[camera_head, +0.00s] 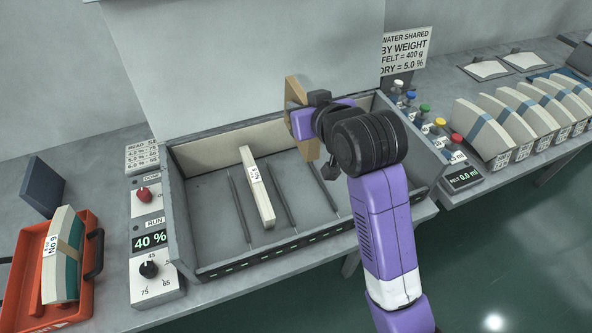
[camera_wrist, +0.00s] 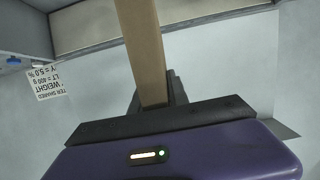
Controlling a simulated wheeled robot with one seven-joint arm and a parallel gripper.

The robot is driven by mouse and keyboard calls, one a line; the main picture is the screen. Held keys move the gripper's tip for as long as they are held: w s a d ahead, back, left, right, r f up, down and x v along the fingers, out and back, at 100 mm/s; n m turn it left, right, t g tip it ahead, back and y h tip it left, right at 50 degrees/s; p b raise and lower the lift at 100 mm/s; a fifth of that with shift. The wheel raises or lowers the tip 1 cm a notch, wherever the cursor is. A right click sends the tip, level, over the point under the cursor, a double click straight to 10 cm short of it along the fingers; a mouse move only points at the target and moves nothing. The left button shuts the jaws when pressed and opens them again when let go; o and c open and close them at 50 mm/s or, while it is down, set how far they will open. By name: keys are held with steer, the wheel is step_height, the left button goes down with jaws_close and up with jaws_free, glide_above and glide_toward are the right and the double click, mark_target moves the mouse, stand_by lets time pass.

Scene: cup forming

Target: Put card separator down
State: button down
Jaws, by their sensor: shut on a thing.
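The card separator (camera_head: 293,91), a thin tan strip, is held upright by my gripper (camera_head: 310,112) over the right half of the open grey box. In the wrist view the separator (camera_wrist: 142,45) runs up from between the dark fingers of my gripper (camera_wrist: 160,92), which are shut on it. My gripper hides part of the strip in the head view. Its lower end overlaps the box's back wall and floor, and I cannot tell whether it touches them. A white labelled block (camera_head: 257,188) stands inside the grey box (camera_head: 210,200), left of the separator, among several thin dark rods.
A control panel (camera_head: 150,240) reading 40 % adjoins the box's left side. An orange tray (camera_head: 85,285) with a block labelled No 9 is farther left. A large pale panel rises behind the box.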

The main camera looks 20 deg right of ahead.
step_height(320, 180, down, 19)
steer(key=shift+f, duration=0.1)
stand_by(0.4)
steer(key=shift+f, duration=0.1)
steer(key=c, duration=1.3)
jaws_free()
steer(key=shift+o, duration=0.2)
steer(key=shift+r, duration=0.25)
steer(key=shift+s, duration=0.4)
steer(key=v, duration=1.1)
steer(key=shift+s, duration=0.15)
